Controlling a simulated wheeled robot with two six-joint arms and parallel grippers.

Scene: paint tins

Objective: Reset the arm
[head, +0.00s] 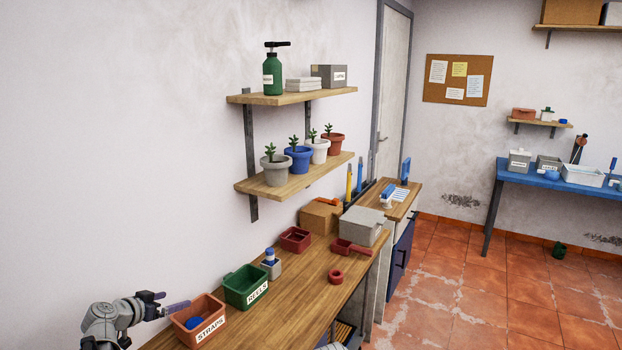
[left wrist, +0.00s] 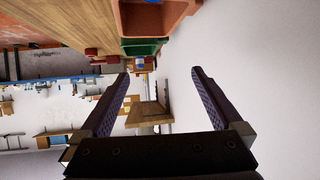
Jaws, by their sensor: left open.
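My left gripper (head: 172,303) is at the lower left of the head view, beside the orange STRAPS bin (head: 198,322) at the near end of the wooden bench. In the left wrist view the gripper (left wrist: 161,76) has its two dark fingers spread wide apart, with nothing between them. The STRAPS bin, with a blue thing in it, also shows at the top of the left wrist view (left wrist: 178,18), beyond the fingertips. My right gripper is in neither view.
The wooden bench (head: 300,290) also holds a green REELS bin (head: 240,287), a small red bin (head: 295,238), a grey box (head: 362,228) and a red ring (head: 336,276). Shelves with potted plants (head: 277,172) hang on the wall above. The tiled floor (head: 470,300) at right looks mostly clear.

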